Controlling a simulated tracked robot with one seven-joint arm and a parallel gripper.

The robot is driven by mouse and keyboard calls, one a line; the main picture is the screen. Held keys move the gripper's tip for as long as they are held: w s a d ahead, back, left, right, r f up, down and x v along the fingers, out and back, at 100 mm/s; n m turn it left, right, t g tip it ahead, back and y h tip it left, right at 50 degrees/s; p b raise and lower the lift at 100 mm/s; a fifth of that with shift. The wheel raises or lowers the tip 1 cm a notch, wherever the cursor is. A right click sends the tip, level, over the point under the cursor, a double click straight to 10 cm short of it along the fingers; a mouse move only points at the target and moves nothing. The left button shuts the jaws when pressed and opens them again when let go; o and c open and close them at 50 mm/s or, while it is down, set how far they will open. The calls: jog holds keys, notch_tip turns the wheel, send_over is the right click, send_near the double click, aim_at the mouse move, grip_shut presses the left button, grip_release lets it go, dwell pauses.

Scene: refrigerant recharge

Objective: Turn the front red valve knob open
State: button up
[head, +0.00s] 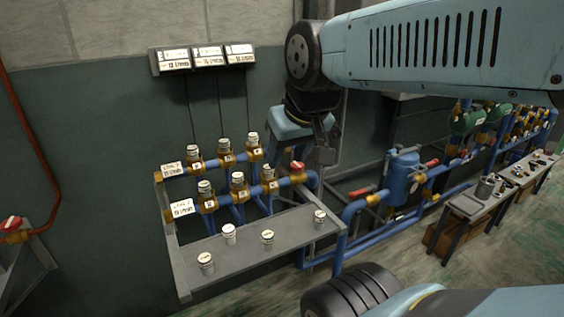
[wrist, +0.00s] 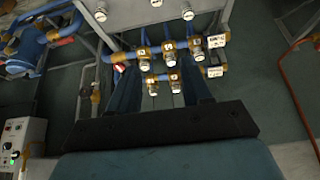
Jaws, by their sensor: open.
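A red valve knob (head: 297,166) sits on a brass fitting at the right end of the front blue pipe of the manifold, in the head view. In the wrist view a small red and white patch, likely this knob (wrist: 119,68), shows beside the left finger, partly hidden by it. My gripper (wrist: 160,73) is open and empty, its two blue fingers apart over the view of the manifold. In the head view my gripper (head: 324,148) hangs above and to the right of the knob, apart from it; its fingertips cannot be made out there.
Several white-capped brass valves (head: 238,180) stand on two blue pipes. A grey shelf (head: 255,238) with several capped parts lies in front. Another red knob (head: 12,223) is on a red pipe at far left. A blue tank (head: 402,180) with red-handled valves stands to the right.

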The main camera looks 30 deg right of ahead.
jog(key=shift+o, duration=0.7)
jog(key=shift+w+d, duration=0.2)
jog(key=shift+w, duration=0.15)
jog(key=o, duration=0.4)
jog(key=w+d+f+t+h, duration=0.2)
jog(key=w+d, duration=0.7)
jog(key=w, duration=0.5)
jog(key=shift+w+d+f+t+h, duration=0.15)
jog(key=shift+d+f+t+h, duration=0.2)
jog(key=shift+f, duration=0.45)
jog(key=w+d+f+n+t, duration=0.2)
jog(key=w+d+f+t, duration=0.1)
jog(key=w+d+f, duration=0.45)
jog(key=n+t+y, duration=0.1)
jog(key=t+y, duration=0.2)
send_near(294, 163)
notch_tip(294, 163, up, 3)
jog(key=w+d, duration=0.1)
jog(key=s+d+f+t+y, duration=0.2)
jog(key=s+f+t+y, duration=0.15)
jog(key=s+f, duration=0.2)
jog(key=x, duration=0.9)
jog(key=f+x, duration=0.1)
jog(key=x, duration=0.4)
jog(key=shift+w+a, duration=0.1)
jog(key=shift+w, duration=0.15)
jog(key=shift+c, duration=0.3)
jog(key=shift+y, duration=0.3)
jog(key=c, duration=0.9)
